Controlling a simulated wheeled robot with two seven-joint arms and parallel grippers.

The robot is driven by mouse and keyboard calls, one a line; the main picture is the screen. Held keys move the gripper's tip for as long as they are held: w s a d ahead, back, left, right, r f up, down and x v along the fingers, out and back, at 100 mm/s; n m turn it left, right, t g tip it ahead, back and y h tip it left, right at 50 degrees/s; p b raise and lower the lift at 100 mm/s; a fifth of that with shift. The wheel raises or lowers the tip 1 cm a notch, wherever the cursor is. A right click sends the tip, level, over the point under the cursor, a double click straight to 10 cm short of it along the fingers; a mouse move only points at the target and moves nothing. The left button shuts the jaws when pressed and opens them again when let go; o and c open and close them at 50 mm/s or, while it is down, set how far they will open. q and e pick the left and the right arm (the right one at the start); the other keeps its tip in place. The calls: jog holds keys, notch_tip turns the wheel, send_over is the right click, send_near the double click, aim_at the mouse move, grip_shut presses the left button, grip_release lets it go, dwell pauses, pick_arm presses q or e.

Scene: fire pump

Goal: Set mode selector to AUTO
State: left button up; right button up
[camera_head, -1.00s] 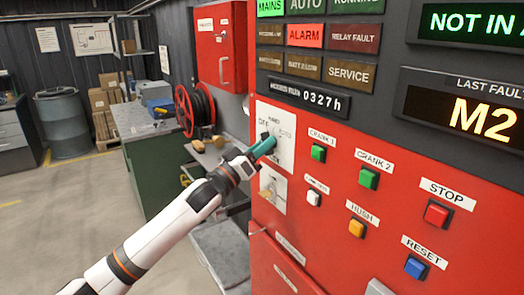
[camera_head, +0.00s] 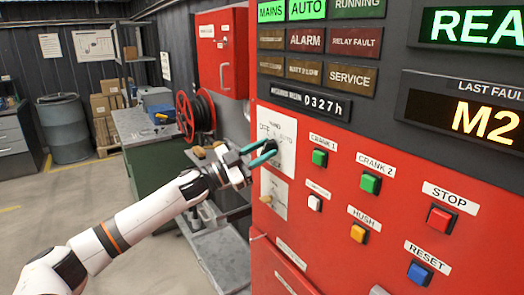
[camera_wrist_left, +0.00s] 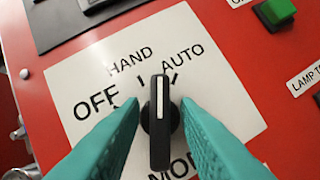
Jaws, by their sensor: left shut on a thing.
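The mode selector is a black knob with a white pointer line (camera_wrist_left: 159,120) on a white plate marked OFF, HAND and AUTO (camera_wrist_left: 207,88). In the left wrist view the pointer stands upright, between the HAND and AUTO words and close to the AUTO tick. The plate also shows in the head view (camera_head: 284,163). My left gripper (camera_head: 273,149) has its teal fingers on either side of the knob and is shut on it. The fingers hide part of the plate. The AUTO lamp (camera_head: 307,8) is lit green. My right gripper is not in view.
Right of the selector are the CRANK 1 button (camera_head: 319,158), CRANK 2 button (camera_head: 370,184), STOP button (camera_head: 440,218) and other buttons. A second selector plate (camera_head: 273,194) lies just below. A red hose reel (camera_head: 195,115) and workbench (camera_head: 145,125) stand left of the panel.

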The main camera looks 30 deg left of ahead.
pick_arm(q)
jog(key=shift+r+m+g+h+p, duration=0.1)
jog(key=shift+m+g+h+p, duration=0.3)
jog(key=shift+m, duration=0.9)
jog(key=shift+m+g+h, duration=0.1)
jog(key=shift+m+g, duration=0.6)
jog(key=shift+m, duration=0.6)
jog(key=o, duration=0.6)
jog(key=shift+s+a+f, duration=0.15)
jog(key=shift+a+f, duration=0.05)
jog(key=shift+f, duration=0.05)
jog(key=b+v, duration=0.6)
jog(key=v, duration=0.5)
jog(key=shift+s, duration=0.15)
